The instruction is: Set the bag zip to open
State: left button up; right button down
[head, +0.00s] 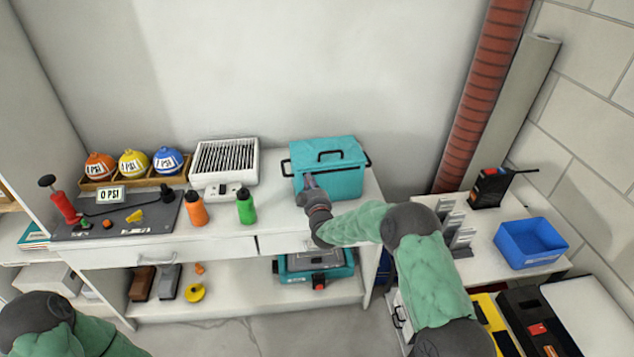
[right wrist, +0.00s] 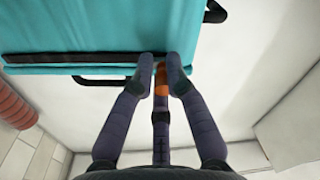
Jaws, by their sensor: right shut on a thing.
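The bag is a teal box-shaped bag (head: 338,178) with black handles, standing closed-looking on the right end of the white shelf top. In the right wrist view the teal bag (right wrist: 220,22) fills the upper left, with a dark zip strip (right wrist: 70,58) along its edge. My right gripper (head: 308,181) is at the bag's front left side. In the right wrist view its fingers (right wrist: 159,68) close around a small orange zip pull (right wrist: 161,80) at the strip's right end. The fingers partly hide the pull. Only part of my left arm shows at the lower left; its gripper is out of view.
Left of the bag are a white slatted box (head: 225,160), a green bottle (head: 246,208), an orange bottle (head: 196,210) and colored balls in a wooden tray (head: 95,184). A blue bin (head: 530,243) stands on the right-hand table. Bare wall lies behind the bag.

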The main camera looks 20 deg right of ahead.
jog(key=c, duration=1.3)
grip_release()
jog(key=s, duration=0.4)
jog(key=s+a, duration=0.1)
jog(key=s, duration=0.3)
jog(key=s+a, duration=0.1)
jog(key=s, duration=0.3)
jog(key=shift+w, duration=0.1)
